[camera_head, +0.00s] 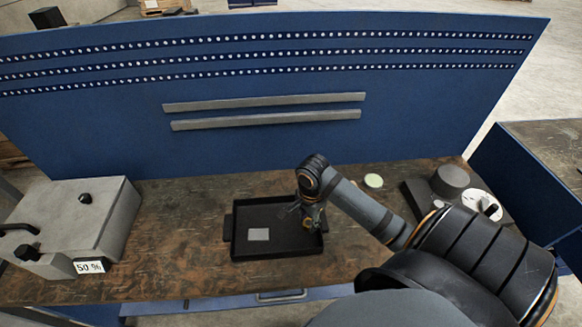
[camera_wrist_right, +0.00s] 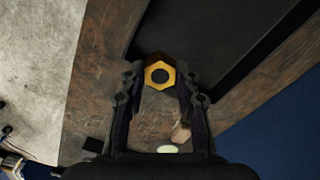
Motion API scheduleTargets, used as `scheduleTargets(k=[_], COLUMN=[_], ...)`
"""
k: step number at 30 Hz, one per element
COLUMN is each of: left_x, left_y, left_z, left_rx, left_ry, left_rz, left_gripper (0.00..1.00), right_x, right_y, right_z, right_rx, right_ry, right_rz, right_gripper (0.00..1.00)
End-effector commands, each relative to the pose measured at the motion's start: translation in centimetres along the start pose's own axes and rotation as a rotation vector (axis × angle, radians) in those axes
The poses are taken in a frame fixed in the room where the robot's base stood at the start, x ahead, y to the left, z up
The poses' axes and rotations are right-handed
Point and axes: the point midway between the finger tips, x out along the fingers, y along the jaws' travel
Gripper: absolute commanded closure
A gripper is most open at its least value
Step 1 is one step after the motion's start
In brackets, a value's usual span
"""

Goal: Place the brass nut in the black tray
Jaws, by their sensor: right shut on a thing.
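The black tray (camera_head: 240,240) lies on the workbench in the middle of the head view, with a pale rectangular patch on its floor. My right gripper (camera_head: 311,222) is over the right side of the tray in the head view. In the right wrist view my right gripper (camera_wrist_right: 160,84) is shut on the brass nut (camera_wrist_right: 160,63), a golden hexagon with a dark round hole held between the fingertips. The dark tray (camera_wrist_right: 205,35) shows behind and above the nut there. The nut is too small to make out clearly in the head view. My left gripper is not in view.
A grey box (camera_head: 85,215) with a "50 %" label stands at the left of the workbench (camera_head: 180,205). A pale green disc (camera_head: 374,181) and a dark grey device (camera_head: 450,181) with a white dial are at the right. A blue panel (camera_head: 260,140) rises behind.

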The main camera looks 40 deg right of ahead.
Motion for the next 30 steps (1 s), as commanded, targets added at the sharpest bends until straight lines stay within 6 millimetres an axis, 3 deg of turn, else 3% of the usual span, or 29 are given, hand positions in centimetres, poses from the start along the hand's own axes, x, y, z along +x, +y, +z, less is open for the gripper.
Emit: scheduleTargets(k=[3, 7, 10, 19, 24, 30], left_x=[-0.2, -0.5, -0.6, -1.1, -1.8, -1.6], left_y=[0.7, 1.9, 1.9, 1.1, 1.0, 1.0], left_z=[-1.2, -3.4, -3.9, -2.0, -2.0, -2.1], left_rx=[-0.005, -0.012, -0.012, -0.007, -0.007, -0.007], left_ry=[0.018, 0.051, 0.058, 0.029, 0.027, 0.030], left_rz=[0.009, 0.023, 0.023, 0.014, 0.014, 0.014], left_gripper=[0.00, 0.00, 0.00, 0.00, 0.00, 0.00], right_x=[1.8, 4.4, 5.7, 7.4, 9.6, 9.9], right_y=[-3.2, -5.3, -6.3, -7.1, -7.1, -7.2], right_z=[0.4, 0.3, 0.3, 0.4, 0.3, 0.3], right_rx=[0.005, 0.002, 0.001, 0.001, -0.001, -0.001], right_ry=[-0.008, -0.004, -0.002, -0.002, 0.000, 0.001], right_rz=[0.001, 0.002, 0.001, 0.004, 0.001, -0.002], right_gripper=[1.00, 1.00, 1.00, 1.00, 1.00, 1.00])
